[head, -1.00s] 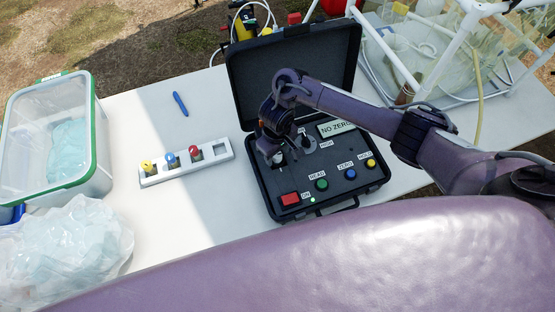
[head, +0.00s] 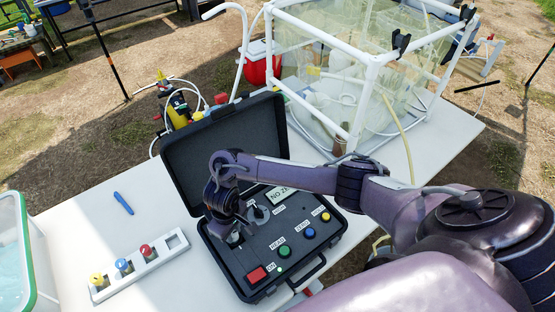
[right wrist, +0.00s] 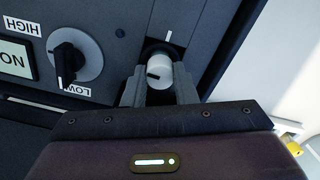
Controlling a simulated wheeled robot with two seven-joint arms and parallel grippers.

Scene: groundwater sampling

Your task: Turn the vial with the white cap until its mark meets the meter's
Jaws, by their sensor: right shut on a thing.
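The vial with the white cap (right wrist: 159,70) sits in the well at the corner of the meter's panel. My right gripper (right wrist: 160,88) is shut on it, one finger on each side. A dark mark shows low on the cap's left, facing the gripper. The meter's white mark (right wrist: 168,36) is on the panel just beyond the well, so the two marks are apart. In the head view my right gripper (head: 236,234) reaches down onto the open black meter (head: 256,262), hiding most of the vial. My left gripper is not in view.
The panel has a black HIGH/LOW knob (right wrist: 71,59) close to the gripper, and red, green (head: 284,251), blue and yellow buttons. A white rack (head: 140,268) with yellow, blue and red capped vials stands left. The meter's lid stands open.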

